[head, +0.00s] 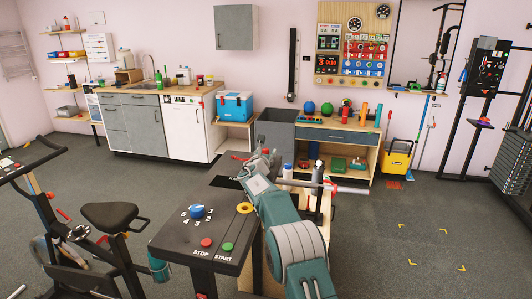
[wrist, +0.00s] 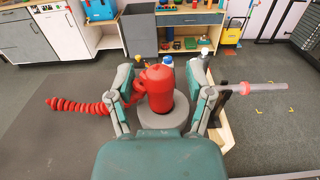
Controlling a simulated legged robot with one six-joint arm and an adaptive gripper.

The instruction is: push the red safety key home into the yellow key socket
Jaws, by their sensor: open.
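The red safety key (wrist: 158,88) is a red cylinder with a coiled red cord (wrist: 85,106) trailing left in the wrist view. My gripper (wrist: 168,68) is open, with one finger on each side of the key; I cannot tell whether either finger touches it. A grey round part (wrist: 165,121) shows at the key's near end. In the head view my gripper (head: 262,159) is over the far end of the dark console (head: 176,233), with a bit of red beside it. The yellow key socket (head: 244,208) is a yellow ring on the console, nearer than my gripper and left of my arm.
The console also carries a blue dial (head: 197,211), a red STOP button (head: 206,243) and a green START button (head: 228,247). Bottles (head: 317,172) and a pale tube (head: 350,189) are close to my gripper's right. An exercise bike (head: 108,216) stands left. Floor at right is clear.

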